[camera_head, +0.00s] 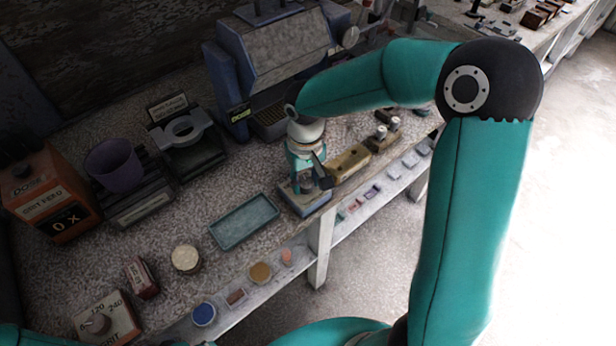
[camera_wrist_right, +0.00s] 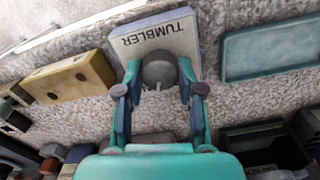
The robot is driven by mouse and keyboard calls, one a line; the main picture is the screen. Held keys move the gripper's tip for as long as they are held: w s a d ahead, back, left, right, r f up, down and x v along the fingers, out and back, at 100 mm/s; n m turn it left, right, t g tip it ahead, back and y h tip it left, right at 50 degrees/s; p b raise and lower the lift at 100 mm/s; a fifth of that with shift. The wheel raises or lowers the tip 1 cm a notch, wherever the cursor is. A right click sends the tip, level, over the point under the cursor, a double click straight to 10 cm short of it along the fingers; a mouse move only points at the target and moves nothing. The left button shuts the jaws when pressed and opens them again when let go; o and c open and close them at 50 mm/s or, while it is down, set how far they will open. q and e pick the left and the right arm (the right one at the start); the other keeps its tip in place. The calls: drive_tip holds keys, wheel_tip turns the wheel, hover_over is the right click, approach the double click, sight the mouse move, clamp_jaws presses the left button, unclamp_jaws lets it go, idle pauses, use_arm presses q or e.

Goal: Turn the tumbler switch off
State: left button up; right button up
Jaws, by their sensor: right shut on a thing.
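The tumbler switch is a pale box with a blue edge (camera_head: 308,205) near the front edge of the bench in the head view. In the right wrist view the box (camera_wrist_right: 178,38) shows the word TUMBLER and a round dark grey knob (camera_wrist_right: 158,71). My right gripper (camera_head: 313,177) comes down onto the box from above. In the right wrist view its fingers (camera_wrist_right: 158,80) close on both sides of the knob. The gripper and knob partly hide the box top, and I cannot read the switch's position. My left gripper is not in view.
A tan block (camera_head: 348,163) stands close right of the switch box. A shallow teal tray (camera_head: 244,221) lies to its left. A blue-framed grey machine (camera_head: 290,60) stands behind. An orange box (camera_head: 48,192) and purple cup (camera_head: 115,167) are further left. The bench edge is close in front.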

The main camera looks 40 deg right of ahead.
sight(306, 182)
drive_tip(key=n, duration=1.1)
drive_tip(key=shift+n, duration=0.4)
drive_tip(key=o, duration=1.1)
drive_tip(key=shift+d, duration=0.1)
drive_tip(key=shift+o, duration=0.2)
drive_tip(key=shift+r, duration=0.1)
wheel_tip(306, 182, up, 12)
